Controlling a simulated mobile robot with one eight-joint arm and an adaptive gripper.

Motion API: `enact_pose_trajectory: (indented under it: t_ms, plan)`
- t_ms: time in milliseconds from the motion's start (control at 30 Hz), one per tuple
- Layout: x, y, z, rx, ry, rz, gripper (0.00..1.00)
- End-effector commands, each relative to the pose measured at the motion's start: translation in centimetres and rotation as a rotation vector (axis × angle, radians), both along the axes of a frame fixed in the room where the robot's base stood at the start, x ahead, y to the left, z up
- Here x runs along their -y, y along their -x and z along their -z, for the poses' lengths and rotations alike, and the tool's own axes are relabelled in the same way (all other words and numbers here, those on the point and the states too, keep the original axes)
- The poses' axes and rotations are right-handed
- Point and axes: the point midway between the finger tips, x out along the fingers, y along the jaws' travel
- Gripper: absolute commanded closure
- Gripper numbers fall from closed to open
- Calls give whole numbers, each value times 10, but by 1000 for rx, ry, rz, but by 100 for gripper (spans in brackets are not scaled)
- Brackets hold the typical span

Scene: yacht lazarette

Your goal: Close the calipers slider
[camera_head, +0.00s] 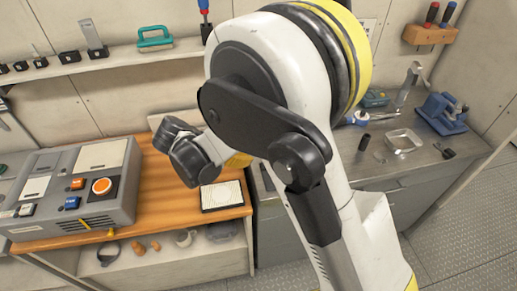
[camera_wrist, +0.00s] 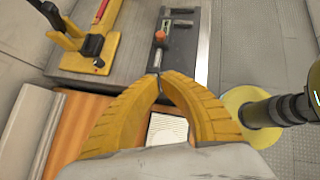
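In the wrist view, what looks like the calipers (camera_wrist: 162,50) lies on a dark grey surface beyond my fingertips. It is a narrow metal tool with an orange part (camera_wrist: 159,35) on it. I cannot tell how far its slider stands open. My gripper (camera_wrist: 159,76) has two yellow, ribbed fingers that curve together, with the tips meeting or nearly so. The tips appear just short of the metal tool in the picture; contact cannot be told. Nothing is clearly held between them. In the head view my arm hides much of the bench, and I cannot make out the calipers there.
A grey control box (camera_head: 75,190) with orange and blue buttons stands on the wooden bench (camera_head: 165,205). A white ribbed pad (camera_head: 222,195) lies beside it. A metal tray (camera_head: 403,141) and blue vise (camera_head: 442,112) stand right. A yellow fixture (camera_wrist: 85,50) is left in the wrist view.

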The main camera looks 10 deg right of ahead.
Motion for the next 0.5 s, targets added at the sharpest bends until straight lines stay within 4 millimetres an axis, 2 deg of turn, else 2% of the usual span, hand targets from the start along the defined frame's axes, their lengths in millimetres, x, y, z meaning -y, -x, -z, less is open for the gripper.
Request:
enact_pose_trajectory:
  t_ms: [167,500]
  plan:
    - [18,-6,20,1,-1,3,100]
    - [67,-21,71,2,-2,4,100]
